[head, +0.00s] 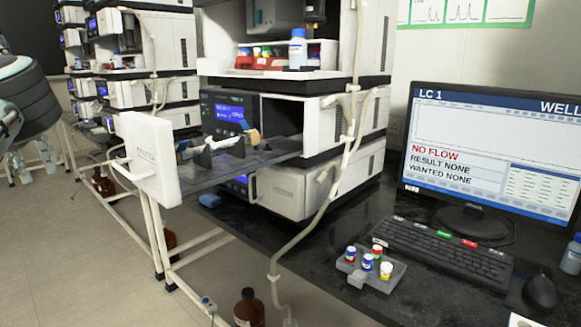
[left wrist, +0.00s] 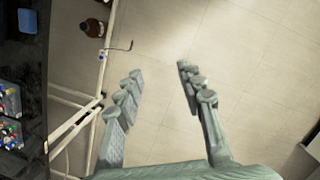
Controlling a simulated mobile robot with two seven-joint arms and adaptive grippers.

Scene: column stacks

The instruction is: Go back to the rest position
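My left gripper (head: 35,168) hangs at the left edge of the head view, over the floor and away from the bench. The left wrist view shows the same gripper (left wrist: 160,72) with its two grey fingers spread apart. Only floor tiles show between them, and it holds nothing. My right gripper is in neither view.
The instrument stack has an open door (head: 150,160) jutting out left. A column tray (head: 225,145) shows there. A vial rack (head: 370,268), keyboard (head: 435,250) and monitor (head: 490,150) are on the black bench. A brown bottle (head: 249,308) stands below. Floor at left is clear.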

